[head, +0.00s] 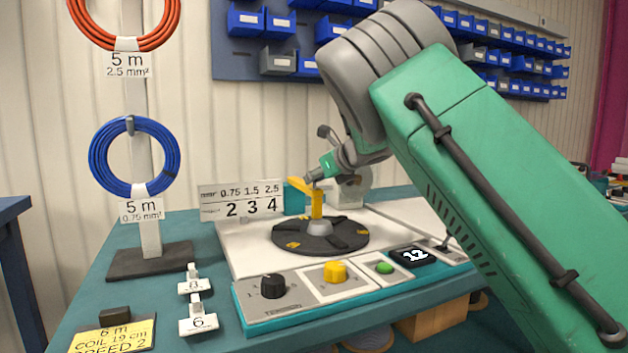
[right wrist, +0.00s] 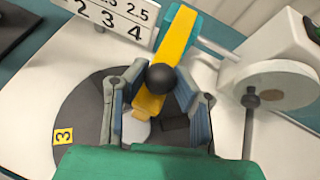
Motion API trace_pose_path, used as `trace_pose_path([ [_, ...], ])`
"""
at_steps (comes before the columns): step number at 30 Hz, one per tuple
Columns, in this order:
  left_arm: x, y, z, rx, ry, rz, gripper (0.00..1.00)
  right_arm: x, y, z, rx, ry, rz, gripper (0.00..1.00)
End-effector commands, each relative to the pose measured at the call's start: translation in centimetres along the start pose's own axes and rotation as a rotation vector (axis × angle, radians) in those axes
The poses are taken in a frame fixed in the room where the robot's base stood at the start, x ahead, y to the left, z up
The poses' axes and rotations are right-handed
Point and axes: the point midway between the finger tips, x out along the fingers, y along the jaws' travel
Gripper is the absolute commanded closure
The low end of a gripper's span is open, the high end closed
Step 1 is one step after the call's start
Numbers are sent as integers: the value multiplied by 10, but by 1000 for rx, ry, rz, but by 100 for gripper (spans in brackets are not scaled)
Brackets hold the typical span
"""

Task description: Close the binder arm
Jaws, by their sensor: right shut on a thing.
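The binder arm is a yellow bar with a black ball knob (right wrist: 161,79). In the head view the yellow arm (head: 298,186) reaches from a teal block (head: 294,203) to above the dark round turntable (head: 290,244), where a yellow upright part (head: 317,207) stands over its middle. In the right wrist view the yellow arm (right wrist: 176,36) runs in between my fingers. My right gripper (head: 316,174) is at the arm's free end; in the right wrist view its fingers (right wrist: 156,92) flank the knob and it is shut on the arm. My left gripper is not in view.
A control panel (head: 352,289) with knobs, a green button and a display reading 12 lies in front of the turntable. A number sign (head: 241,201) stands left of the arm. A white-grey machine with a round disc (right wrist: 286,83) stands right. A coil stand (head: 150,262) is at the left.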

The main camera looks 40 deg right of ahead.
Motion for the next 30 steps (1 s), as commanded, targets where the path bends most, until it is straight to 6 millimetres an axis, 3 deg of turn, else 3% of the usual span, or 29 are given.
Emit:
trace_pose_path([
  [1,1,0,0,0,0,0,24,4,0,-16,7,29,5,100],
  [2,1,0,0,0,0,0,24,4,0,-16,7,29,5,100],
  [3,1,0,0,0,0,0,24,4,0,-16,7,29,5,71],
  [5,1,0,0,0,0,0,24,4,0,-16,7,28,5,54],
  [17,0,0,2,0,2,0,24,-3,0,-9,4,17,3,54],
  [30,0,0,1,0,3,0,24,-87,-1,-10,7,21,2,54],
])
